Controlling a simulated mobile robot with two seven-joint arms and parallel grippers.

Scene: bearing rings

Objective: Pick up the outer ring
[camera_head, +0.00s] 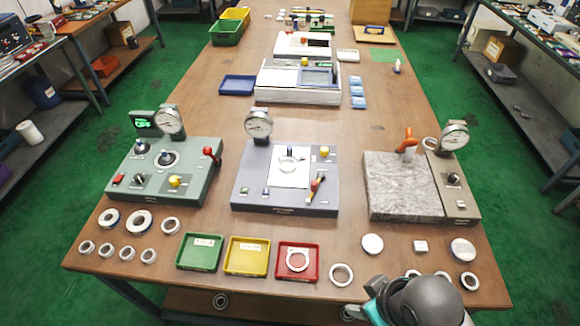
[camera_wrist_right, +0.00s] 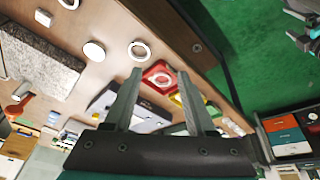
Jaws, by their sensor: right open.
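A plain metal ring (camera_head: 341,275) lies flat on the table near its front edge, right of the red tray. It also shows in the right wrist view (camera_wrist_right: 139,50). Another ring (camera_head: 298,260) lies inside the red tray (camera_head: 281,274). Several rings of other sizes lie at the front left, such as a thick one (camera_head: 139,222); I cannot tell which is named the outer ring. My right gripper (camera_head: 375,303) is at the front edge, right of the single ring. In the wrist view its fingers (camera_wrist_right: 160,75) are apart and empty. Part of my left gripper (camera_wrist_right: 305,30) seems to show at that view's edge.
Green (camera_head: 199,252) and yellow (camera_head: 246,257) trays stand left of the red one. Three gauge stations stand behind: a green one (camera_head: 190,190), a grey one (camera_head: 285,207) and a granite block (camera_head: 402,185). Metal discs (camera_head: 372,244) lie at the front right, partly behind my arm.

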